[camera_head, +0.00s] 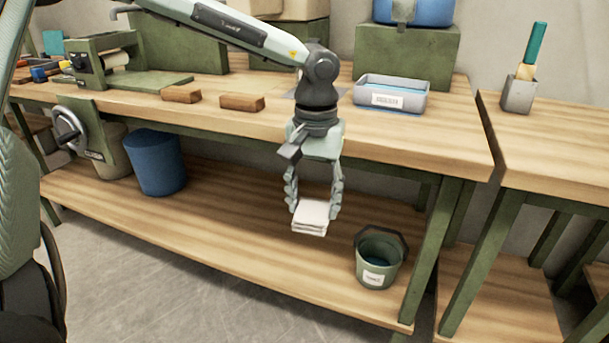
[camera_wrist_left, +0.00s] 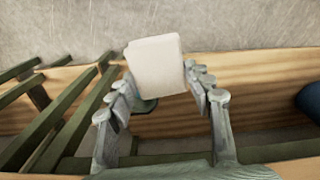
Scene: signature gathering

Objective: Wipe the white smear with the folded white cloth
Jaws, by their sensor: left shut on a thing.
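My left gripper (camera_head: 314,203) points down in front of the workbench and is shut on the folded white cloth (camera_head: 311,220). The cloth hangs between the fingertips, below the benchtop's front edge and apart from any surface as far as I can tell. In the left wrist view the cloth (camera_wrist_left: 155,66) shows as a pale square between the two fingers. I cannot make out the white smear; a greyish patch (camera_head: 342,91) on the benchtop is partly hidden behind my left wrist. My right gripper is not in view.
The wooden workbench (camera_head: 420,138) bears a grey labelled tray (camera_head: 388,99), brown blocks (camera_head: 241,102) and a green machine (camera_head: 105,60). A green bucket (camera_head: 378,270) and a blue bin (camera_head: 155,165) stand on the lower shelf. A second bench (camera_head: 560,150) stands at right.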

